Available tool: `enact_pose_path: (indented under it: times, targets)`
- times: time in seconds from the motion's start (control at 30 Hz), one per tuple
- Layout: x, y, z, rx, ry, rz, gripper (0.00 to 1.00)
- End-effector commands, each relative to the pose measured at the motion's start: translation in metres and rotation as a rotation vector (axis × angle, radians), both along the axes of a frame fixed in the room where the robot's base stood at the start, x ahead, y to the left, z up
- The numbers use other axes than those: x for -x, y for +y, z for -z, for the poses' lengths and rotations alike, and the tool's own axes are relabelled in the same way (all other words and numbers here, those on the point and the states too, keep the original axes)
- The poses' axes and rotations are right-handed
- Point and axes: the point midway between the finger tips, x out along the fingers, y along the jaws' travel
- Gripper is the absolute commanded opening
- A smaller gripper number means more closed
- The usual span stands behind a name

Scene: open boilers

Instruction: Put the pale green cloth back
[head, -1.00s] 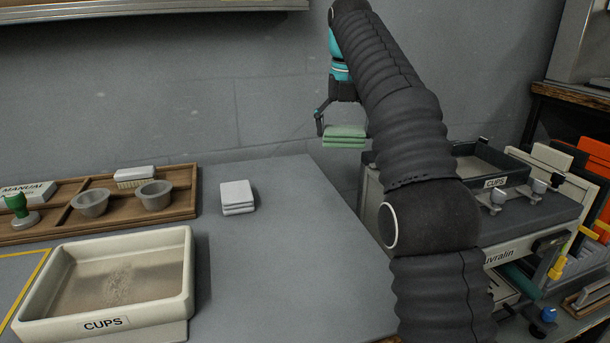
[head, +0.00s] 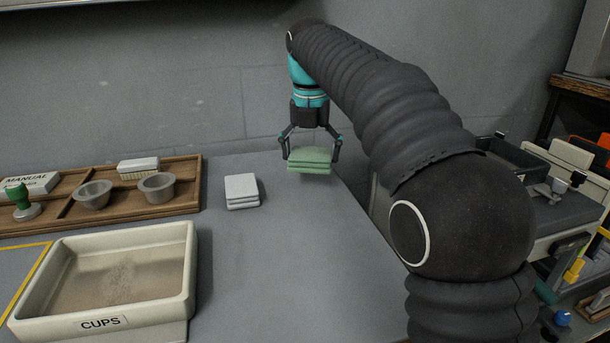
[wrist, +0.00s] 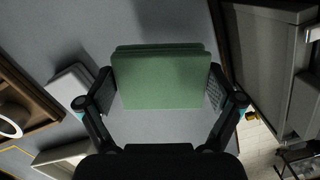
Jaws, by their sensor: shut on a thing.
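The pale green cloth (head: 311,160) is a folded stack, held level between the two fingers of my gripper (head: 311,152). In the head view it is over the right back part of the grey table, to the right of a folded white cloth (head: 241,190). A gap between the green cloth and the table top seems to show, but its height is hard to tell. In the wrist view the green cloth (wrist: 162,78) fills the space between the fingertips, and the white cloth (wrist: 72,88) lies to the left below.
A wooden tray (head: 150,205) with two grey cups, a brush and a green-handled stamp lies at the back left. A cream CUPS bin (head: 175,310) stands in front. The grey table (head: 270,270) is clear right of the white cloth. A machine (head: 560,215) stands right.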

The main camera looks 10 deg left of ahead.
Motion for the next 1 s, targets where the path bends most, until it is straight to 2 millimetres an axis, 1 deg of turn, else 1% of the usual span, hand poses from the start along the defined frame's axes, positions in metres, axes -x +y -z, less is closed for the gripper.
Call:
enact_pose_path:
  times: [0.03, 0.1, 0.2, 0.4, 0.5, 0.9, 0.93, 0.97, 1.0]
  targets:
    - [0.004, 0.005, 0.005, 0.0, 0.0, -0.002, 0.54]
    - [0.006, 0.009, 0.007, 0.0, -0.001, 0.0, 0.54]
    - [0.008, 0.011, 0.012, 0.001, 0.0, 0.0, 0.54]
    - [0.008, 0.01, 0.039, 0.001, 0.0, 0.001, 0.54]
    - [0.008, 0.01, 0.047, 0.0, 0.0, 0.001, 0.54]
    - [0.008, 0.01, 0.051, 0.0, 0.0, 0.001, 0.54]
    - [0.008, 0.01, 0.051, 0.0, 0.0, 0.001, 0.94]
    - [0.008, 0.01, 0.051, 0.0, 0.0, 0.001, 1.0]
    - [0.008, 0.01, 0.051, 0.0, 0.0, 0.001, 1.0]
